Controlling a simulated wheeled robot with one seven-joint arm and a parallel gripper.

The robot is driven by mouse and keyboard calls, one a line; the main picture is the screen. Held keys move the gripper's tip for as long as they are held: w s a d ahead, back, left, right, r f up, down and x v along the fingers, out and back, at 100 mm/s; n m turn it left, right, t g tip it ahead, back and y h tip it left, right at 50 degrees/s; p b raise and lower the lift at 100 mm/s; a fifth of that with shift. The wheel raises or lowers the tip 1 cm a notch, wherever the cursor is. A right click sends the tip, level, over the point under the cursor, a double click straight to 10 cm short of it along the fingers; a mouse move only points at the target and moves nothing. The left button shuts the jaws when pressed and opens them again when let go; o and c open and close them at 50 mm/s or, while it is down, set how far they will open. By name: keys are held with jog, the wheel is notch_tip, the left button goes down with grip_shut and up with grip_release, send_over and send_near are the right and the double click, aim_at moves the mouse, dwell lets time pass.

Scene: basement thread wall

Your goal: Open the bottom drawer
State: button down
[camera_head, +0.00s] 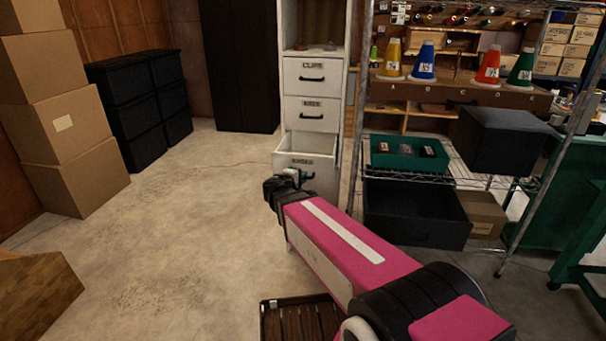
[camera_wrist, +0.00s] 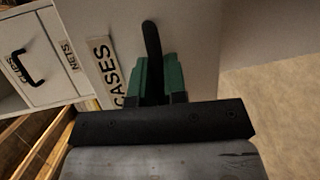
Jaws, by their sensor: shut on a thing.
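The white cabinet (camera_head: 339,112) has a column of drawers. The bottom drawer (camera_head: 279,157), labelled CASES, is pulled part way out, and its open top shows in the head view. The drawers labelled CLIPS (camera_head: 313,69) and NETS (camera_head: 303,103) above it are closed. In the wrist view the bottom drawer's front (camera_wrist: 196,40) fills the middle, with its black handle (camera_wrist: 152,45) between the green fingers. My gripper (camera_wrist: 160,82) is shut on this handle. In the head view my gripper (camera_head: 296,177) is at the drawer's front, and the handle is hidden.
A wire shelf rack (camera_head: 350,190) stands right of the cabinet, with a green tray (camera_head: 405,142) and a black bin (camera_head: 415,215). Cardboard boxes (camera_head: 60,125) and black drawer units (camera_head: 138,95) stand at left. The concrete floor (camera_head: 190,220) between is clear.

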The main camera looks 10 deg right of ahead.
jog(key=shift+s, duration=0.25)
jog(key=shift+a, duration=0.1)
jog(key=c, duration=1.4)
grip_release()
jog(key=shift+c, duration=0.2)
jog(key=v, duration=1)
jog(key=shift+s+a, duration=0.25)
jog(key=shift+r, duration=0.15)
jog(key=s+d+f+m+g+y, duration=0.5)
jog(key=d+f+g, duration=0.1)
jog(key=f, duration=0.2)
jog(key=s+d+f+m+g+y, duration=0.5)
jog(key=d+f+g, duration=0.1)
jog(key=d+f, duration=0.1)
jog(key=shift+f+m, duration=0.4)
jog(key=shift+f, duration=0.1)
